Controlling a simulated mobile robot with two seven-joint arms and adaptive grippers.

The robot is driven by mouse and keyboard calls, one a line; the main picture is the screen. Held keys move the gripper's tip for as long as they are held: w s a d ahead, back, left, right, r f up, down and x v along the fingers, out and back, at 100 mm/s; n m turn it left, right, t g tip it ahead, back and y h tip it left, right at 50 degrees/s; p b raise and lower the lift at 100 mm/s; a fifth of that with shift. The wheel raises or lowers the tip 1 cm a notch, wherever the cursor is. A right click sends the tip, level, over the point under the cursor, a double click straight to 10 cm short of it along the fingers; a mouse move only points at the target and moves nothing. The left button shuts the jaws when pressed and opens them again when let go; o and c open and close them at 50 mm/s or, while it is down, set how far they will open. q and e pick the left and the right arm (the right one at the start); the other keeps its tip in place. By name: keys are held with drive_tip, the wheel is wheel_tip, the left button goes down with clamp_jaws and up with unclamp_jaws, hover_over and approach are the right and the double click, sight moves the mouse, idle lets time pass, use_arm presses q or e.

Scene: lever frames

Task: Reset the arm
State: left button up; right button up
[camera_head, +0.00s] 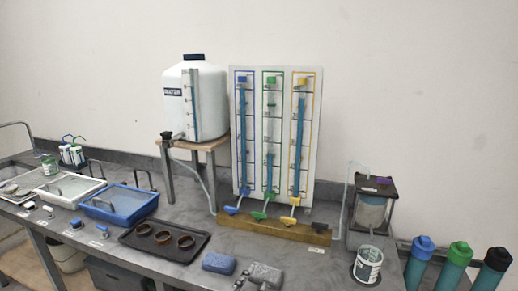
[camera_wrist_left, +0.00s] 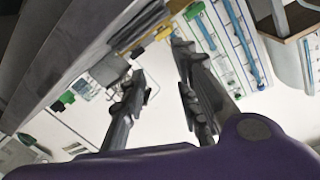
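My right gripper is not in view.
A white tank (camera_head: 208,100) stands on a wooden stand left of the panel. A white can (camera_head: 367,266) and capped cylinders (camera_head: 455,262) are at right.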

use_arm(q)
drive_tip(key=s+a+f+n+g+y, duration=0.2)
drive_tip(key=s+a+f+n, duration=0.1)
drive_tip(key=s+a+f, duration=0.3)
drive_tip(key=s+a+f+n+g+y, duration=0.1)
drive_tip(key=s+a+f+n+y, duration=0.2)
drive_tip(key=s+f, duration=0.45)
drive_tip(key=s+a+f+n+g, duration=0.1)
drive_tip(key=s+a+f, duration=0.2)
drive_tip(key=s, duration=0.4)
drive_tip(key=s+a+f+n+g+y+p, duration=0.1)
drive_tip(key=s+a+f, duration=0.1)
drive_tip(key=s+f, duration=0.2)
drive_tip(key=s+a+f+n+g+p, duration=0.1)
drive_tip(key=s+a+f+g, duration=0.1)
drive_tip(key=s, duration=0.9)
drive_tip(key=shift+a+f+y, duration=0.4)
drive_tip(key=shift+a+f, duration=0.45)
drive_tip(key=shift+f, duration=0.1)
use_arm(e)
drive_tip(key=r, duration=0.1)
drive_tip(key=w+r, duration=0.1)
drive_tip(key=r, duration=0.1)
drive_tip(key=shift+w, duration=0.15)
